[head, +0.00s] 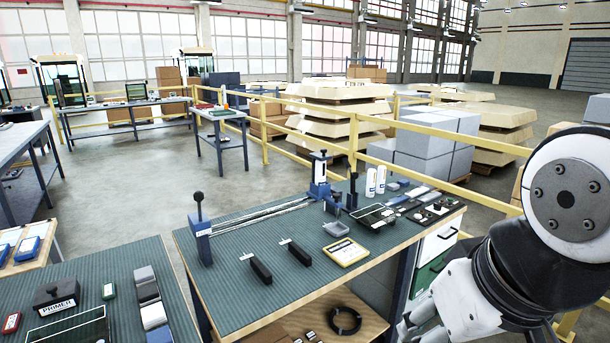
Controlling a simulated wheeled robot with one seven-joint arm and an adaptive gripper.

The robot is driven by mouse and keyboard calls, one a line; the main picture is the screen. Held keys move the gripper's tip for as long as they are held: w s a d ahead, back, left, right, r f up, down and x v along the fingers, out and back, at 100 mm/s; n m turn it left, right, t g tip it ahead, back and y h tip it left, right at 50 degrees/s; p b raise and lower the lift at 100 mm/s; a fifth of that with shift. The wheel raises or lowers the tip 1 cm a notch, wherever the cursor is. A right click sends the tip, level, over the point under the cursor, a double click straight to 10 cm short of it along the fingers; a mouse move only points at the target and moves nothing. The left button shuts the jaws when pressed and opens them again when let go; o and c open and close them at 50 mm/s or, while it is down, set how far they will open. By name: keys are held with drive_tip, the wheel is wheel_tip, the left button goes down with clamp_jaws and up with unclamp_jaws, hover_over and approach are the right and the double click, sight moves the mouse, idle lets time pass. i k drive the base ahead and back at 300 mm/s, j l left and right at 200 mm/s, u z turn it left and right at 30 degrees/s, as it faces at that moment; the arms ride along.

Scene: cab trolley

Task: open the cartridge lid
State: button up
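I cannot make out a cartridge lid for certain. Two white upright cylinders (376,181), which look like cartridges, stand side by side at the back of the green-topped workbench (225,283); their tops are too small to read. A black box labelled PRIMER (57,297) sits on the nearer bench at the lower left. My arm fills the right side, its white and dark links running down to the bottom edge.
A black coil (345,320) lies on the lower shelf. A yellow railing (455,185) runs behind the bench.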

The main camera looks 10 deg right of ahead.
sight(322, 155)
drive_tip(key=i+l+u, duration=0.2)
drive_tip(key=i+l, duration=0.3)
drive_tip(key=i+l+u, duration=0.15)
drive_tip(key=i+l, duration=0.35)
drive_tip(key=i+l+u, duration=0.2)
drive_tip(key=i+l, duration=0.2)
drive_tip(key=l, duration=0.25)
